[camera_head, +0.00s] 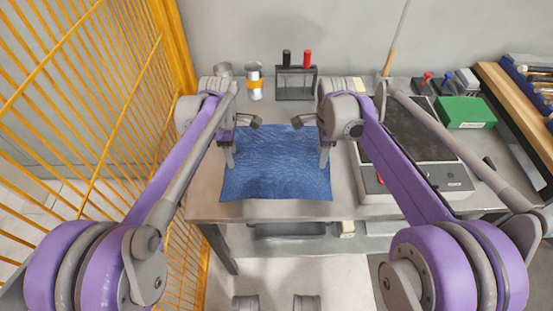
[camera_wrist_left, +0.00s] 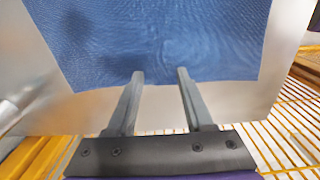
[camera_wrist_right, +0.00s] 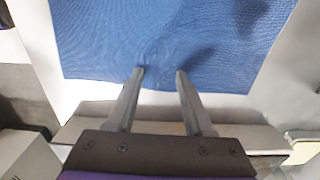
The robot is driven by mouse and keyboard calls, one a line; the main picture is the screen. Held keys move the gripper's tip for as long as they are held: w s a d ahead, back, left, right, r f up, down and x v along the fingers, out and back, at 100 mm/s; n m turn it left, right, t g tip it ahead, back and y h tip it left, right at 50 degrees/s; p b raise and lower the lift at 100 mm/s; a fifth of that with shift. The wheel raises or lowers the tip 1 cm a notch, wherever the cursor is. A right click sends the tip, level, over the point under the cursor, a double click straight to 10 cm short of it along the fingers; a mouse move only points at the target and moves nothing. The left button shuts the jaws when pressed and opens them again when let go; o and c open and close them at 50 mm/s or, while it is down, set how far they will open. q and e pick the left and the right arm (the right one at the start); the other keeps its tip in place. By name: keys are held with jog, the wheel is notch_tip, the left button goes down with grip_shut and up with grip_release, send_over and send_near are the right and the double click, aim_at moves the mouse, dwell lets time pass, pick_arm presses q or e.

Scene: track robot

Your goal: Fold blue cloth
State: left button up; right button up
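The blue cloth (camera_head: 275,170) lies spread out and nearly flat on the grey table. In the head view my left gripper (camera_head: 231,160) is at the cloth's left edge and my right gripper (camera_head: 324,158) is at its right edge. In the left wrist view the left fingers (camera_wrist_left: 161,76) are apart, with their tips at the cloth's edge (camera_wrist_left: 150,40). In the right wrist view the right fingers (camera_wrist_right: 160,74) are also apart, with tips over the edge of the cloth (camera_wrist_right: 170,40). I cannot tell whether the tips touch the cloth.
A grey device with a dark panel (camera_head: 415,130) stands right of the cloth. A rack (camera_head: 296,82) with black and red handles and a white-and-orange container (camera_head: 254,82) stand behind it. A green box (camera_head: 465,112) is at the right. A yellow fence (camera_head: 90,100) borders the left.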

pick_arm(q)
grip_shut()
pick_arm(e)
grip_shut()
dwell(0.4)
